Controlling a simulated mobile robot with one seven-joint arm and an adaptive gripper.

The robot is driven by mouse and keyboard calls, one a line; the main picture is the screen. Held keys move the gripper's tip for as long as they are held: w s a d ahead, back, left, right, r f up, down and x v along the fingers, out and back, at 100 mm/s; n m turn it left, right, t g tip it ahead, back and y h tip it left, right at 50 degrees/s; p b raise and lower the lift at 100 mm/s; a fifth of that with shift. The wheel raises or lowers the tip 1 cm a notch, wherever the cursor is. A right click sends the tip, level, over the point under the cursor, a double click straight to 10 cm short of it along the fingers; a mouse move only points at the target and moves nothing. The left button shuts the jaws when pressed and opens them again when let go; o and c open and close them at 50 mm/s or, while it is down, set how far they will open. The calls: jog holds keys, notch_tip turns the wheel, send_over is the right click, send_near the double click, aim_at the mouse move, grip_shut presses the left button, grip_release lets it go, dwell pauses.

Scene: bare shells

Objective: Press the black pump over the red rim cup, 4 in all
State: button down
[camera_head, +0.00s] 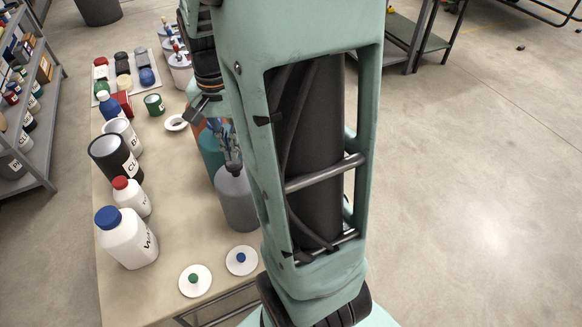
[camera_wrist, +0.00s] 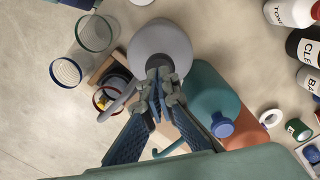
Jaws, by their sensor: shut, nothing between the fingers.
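In the wrist view a grey bottle (camera_wrist: 160,42) stands upright with a dark pump head (camera_wrist: 156,62) on top; its pale spout (camera_wrist: 122,99) reaches toward the red rim cup (camera_wrist: 96,98). The cup is clear and partly hidden by the spout. My gripper (camera_wrist: 158,88) is shut and empty, its fingertips at the pump head; I cannot tell whether they touch it. In the head view the grey bottle (camera_head: 237,197) stands beside my arm, with the gripper (camera_head: 231,163) over its top. My arm hides the cup there.
Clear cups with blue (camera_wrist: 66,72) and green (camera_wrist: 96,34) rims stand near the red one. A teal bottle (camera_wrist: 210,90) stands close to the gripper. White bottles (camera_head: 128,240) and lids with green (camera_head: 195,282) and blue knobs (camera_head: 241,261) occupy the table.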

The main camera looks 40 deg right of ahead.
aim_at(233, 163)
dwell(0.4)
jog(key=shift+f+b, duration=1.3)
jog(key=shift+f, duration=0.5)
jog(key=shift+r, duration=0.1)
jog(key=shift+r+p, duration=1.5)
jog(key=shift+r, duration=0.2)
jog(key=shift+f, duration=0.2)
jog(key=shift+f+b, duration=1.4)
jog(key=shift+f, duration=0.25)
jog(key=shift+r, duration=0.15)
jog(key=shift+r+p, duration=1.55)
jog(key=shift+r, duration=0.15)
